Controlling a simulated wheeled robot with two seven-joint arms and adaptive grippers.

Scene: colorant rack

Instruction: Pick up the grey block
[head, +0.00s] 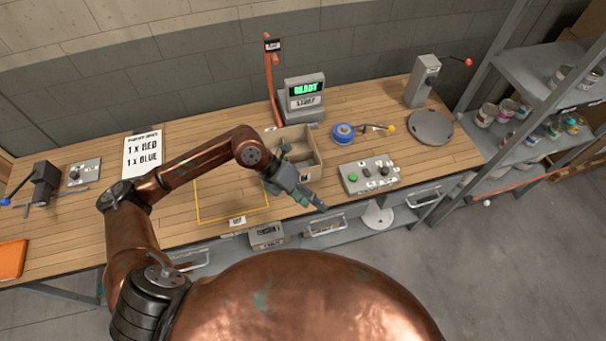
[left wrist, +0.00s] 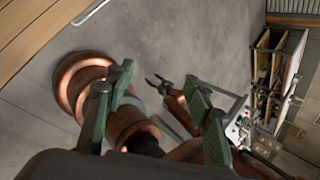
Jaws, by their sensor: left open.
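An open cardboard box (head: 312,165) stands on the workbench, with dark greyish shapes (head: 297,153) in it; I cannot tell whether one is the grey block. My left gripper (head: 317,203) is in front of the box, over the bench's front part, and hides part of the box. In the left wrist view its two green fingers (left wrist: 155,118) are wide apart with nothing between them. That view looks down at the floor and shows no block. My right gripper (left wrist: 156,80) shows small there, its dark prongs apart and empty.
A control box (head: 368,176) with buttons, a blue spool (head: 343,133) and a round grey plate (head: 430,127) are to the right of the box. A display (head: 305,97) stands behind it. A yellow-outlined area (head: 228,200) is clear. A shelf with jars (head: 487,114) stands at right.

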